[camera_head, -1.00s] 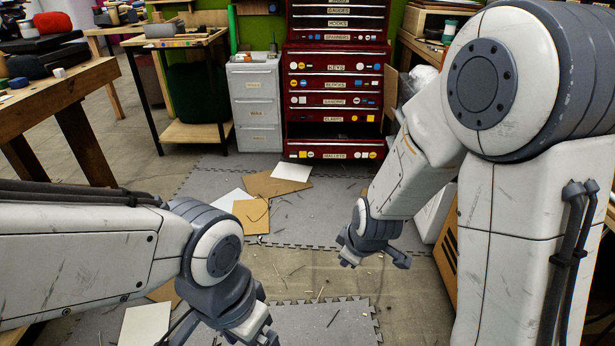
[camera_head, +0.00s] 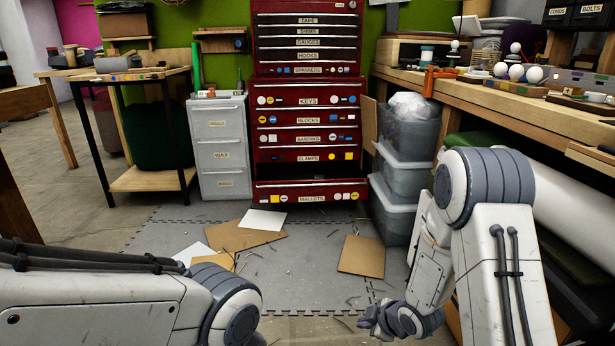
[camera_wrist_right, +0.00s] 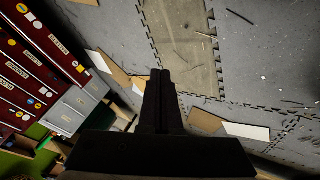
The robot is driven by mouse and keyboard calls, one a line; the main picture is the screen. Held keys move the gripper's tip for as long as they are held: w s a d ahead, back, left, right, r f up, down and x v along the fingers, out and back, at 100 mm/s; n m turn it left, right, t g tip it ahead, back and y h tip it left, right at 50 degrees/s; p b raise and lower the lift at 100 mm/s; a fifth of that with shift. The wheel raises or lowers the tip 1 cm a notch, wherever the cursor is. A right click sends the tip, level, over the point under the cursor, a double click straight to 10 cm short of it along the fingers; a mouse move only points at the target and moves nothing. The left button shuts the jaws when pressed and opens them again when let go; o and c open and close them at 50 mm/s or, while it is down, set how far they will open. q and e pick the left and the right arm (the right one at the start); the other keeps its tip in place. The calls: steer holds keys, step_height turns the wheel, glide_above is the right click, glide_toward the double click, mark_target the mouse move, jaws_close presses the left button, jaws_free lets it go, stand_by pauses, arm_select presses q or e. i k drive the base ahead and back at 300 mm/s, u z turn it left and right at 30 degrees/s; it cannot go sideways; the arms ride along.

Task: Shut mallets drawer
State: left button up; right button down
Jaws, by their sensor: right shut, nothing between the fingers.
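The mallets drawer (camera_head: 311,192) is the lowest drawer of the red tool cabinet (camera_head: 306,91). It stands pulled out, with a dark opening above its front edge. Its front carries a MALLETS label and round stickers. My right gripper (camera_head: 375,322) is low over the floor in front of the cabinet, right of the drawer and well apart from it. In the right wrist view its fingers (camera_wrist_right: 161,75) are shut and empty, pointing over the floor. The red cabinet also shows at the left of that view. My left arm comes in low at the left; its gripper is out of view.
A grey drawer unit (camera_head: 221,147) stands left of the cabinet. Stacked clear bins (camera_head: 401,170) and a long workbench (camera_head: 470,98) stand at the right. Cardboard and paper sheets lie on the grey floor mat (camera_head: 300,265). The floor directly before the drawer is mostly clear.

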mark_target(274, 182)
steer(key=z, duration=0.1)
steer(key=i, duration=1.95)
steer(key=u, duration=0.4)
steer(key=i, duration=1.05)
steer(key=u, duration=0.3)
